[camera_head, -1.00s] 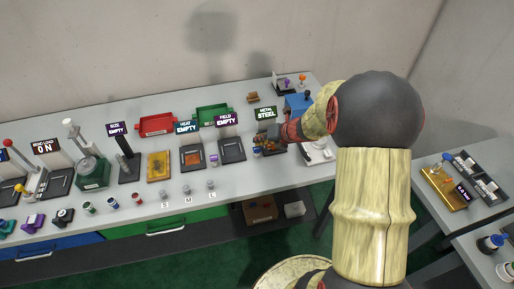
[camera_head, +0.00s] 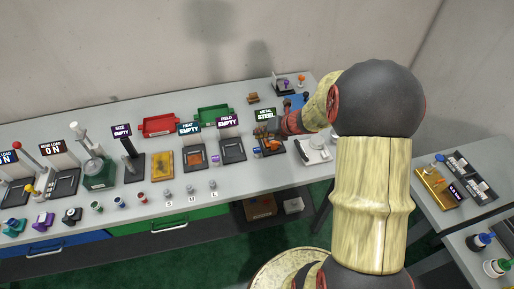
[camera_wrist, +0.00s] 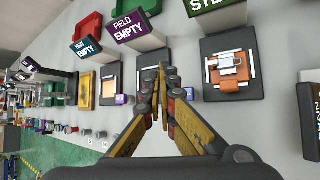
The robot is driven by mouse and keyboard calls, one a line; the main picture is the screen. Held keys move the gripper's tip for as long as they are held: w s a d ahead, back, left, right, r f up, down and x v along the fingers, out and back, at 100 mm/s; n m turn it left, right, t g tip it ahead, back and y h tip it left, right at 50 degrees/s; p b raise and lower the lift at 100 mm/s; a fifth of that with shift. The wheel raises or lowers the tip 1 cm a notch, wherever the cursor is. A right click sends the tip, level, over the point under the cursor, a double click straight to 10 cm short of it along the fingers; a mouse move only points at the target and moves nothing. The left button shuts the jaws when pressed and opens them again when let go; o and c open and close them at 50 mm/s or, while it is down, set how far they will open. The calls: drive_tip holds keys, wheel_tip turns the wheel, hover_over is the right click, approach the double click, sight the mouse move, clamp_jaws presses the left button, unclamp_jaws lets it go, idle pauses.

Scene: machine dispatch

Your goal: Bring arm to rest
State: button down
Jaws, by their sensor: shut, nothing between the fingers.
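My gripper (camera_wrist: 163,76) is shut and empty in the wrist view. Its two fingers meet at their tips, over the grey tabletop between the field station (camera_wrist: 151,66) and the metal station (camera_wrist: 205,50). The metal station holds an orange block with a metal-looking piece on it (camera_wrist: 229,70), apart from the fingers. Its sign (camera_head: 265,114) reads STEEL in the head view.
The heat station (camera_head: 193,158) and field station have signs reading EMPTY. A small purple-topped cylinder (camera_wrist: 121,98) stands between them. Red (camera_head: 159,126) and green (camera_head: 212,116) trays lie behind. Several small cylinders stand along the front edge. A second table (camera_head: 440,225) is at right.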

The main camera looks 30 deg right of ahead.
idle(0.7)
drive_tip(key=shift+s+a+n, duration=0.15)
drive_tip(key=shift+a+n, duration=0.1)
drive_tip(key=shift+n, duration=0.95)
drive_tip(key=s+a+r+n+g+y, duration=0.15)
drive_tip(key=s+a+n, duration=0.35)
drive_tip(key=n, duration=0.5)
drive_tip(key=s+a+r+n+g, duration=0.1)
drive_tip(key=s+a+n+g, duration=0.25)
drive_tip(key=s+n, duration=0.5)
drive_tip(key=s+a+r+n+t+h+b, duration=0.1)
drive_tip(key=s+a+r+n+h, duration=0.1)
drive_tip(key=s+a+r+n, duration=0.2)
drive_tip(key=s+a+r+n+t+h+b, duration=0.1)
drive_tip(key=s+a+r+n, duration=0.3)
drive_tip(key=s+r+n, duration=0.6)
drive_tip(key=r+n+h+b, duration=0.1)
drive_tip(key=n, duration=0.5)
drive_tip(key=shift+a+h, duration=0.15)
drive_tip(key=shift+h, duration=0.2)
